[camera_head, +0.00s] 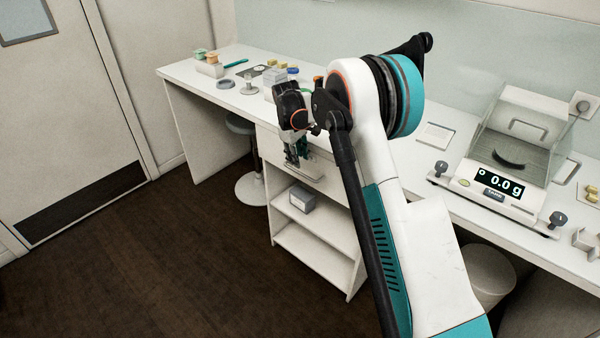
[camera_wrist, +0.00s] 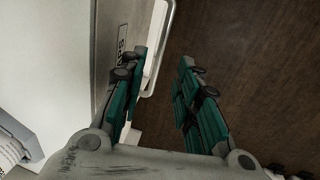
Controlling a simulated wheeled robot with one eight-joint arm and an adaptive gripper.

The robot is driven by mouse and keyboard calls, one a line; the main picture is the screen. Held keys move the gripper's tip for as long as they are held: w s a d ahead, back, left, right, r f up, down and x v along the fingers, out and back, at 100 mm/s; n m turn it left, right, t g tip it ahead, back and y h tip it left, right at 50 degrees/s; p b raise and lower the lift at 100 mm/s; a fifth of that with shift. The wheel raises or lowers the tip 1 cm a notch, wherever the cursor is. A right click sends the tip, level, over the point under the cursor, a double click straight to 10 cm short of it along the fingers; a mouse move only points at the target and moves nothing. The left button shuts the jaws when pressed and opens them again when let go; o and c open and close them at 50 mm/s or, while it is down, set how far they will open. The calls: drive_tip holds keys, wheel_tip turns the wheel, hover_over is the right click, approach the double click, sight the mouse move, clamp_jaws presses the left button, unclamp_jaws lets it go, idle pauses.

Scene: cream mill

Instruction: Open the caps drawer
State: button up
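The drawer front (camera_head: 268,146) is a pale panel under the worktop, above the open shelves, and looks shut. My gripper (camera_head: 292,160) points down at the handle. In the wrist view my gripper (camera_wrist: 158,105) has its teal fingers spread apart. The handle's lower end lies near the left finger; contact cannot be told.
A grey box (camera_head: 302,198) sits on the shelf below. The worktop (camera_head: 200,76) carries small jars and trays at the far left and a scale (camera_head: 497,185) at the right. A stool (camera_head: 252,188) stands left of the shelves. The dark floor is open at left.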

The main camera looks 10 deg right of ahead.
sight(300, 173)
drive_tip(key=f, duration=0.2)
drive_tip(key=f+b, duration=0.1)
drive_tip(key=f, duration=0.1)
drive_tip(key=d+f+b, duration=0.1)
drive_tip(key=f, duration=0.1)
drive_tip(key=shift+w+f, duration=0.35)
clamp_jaws()
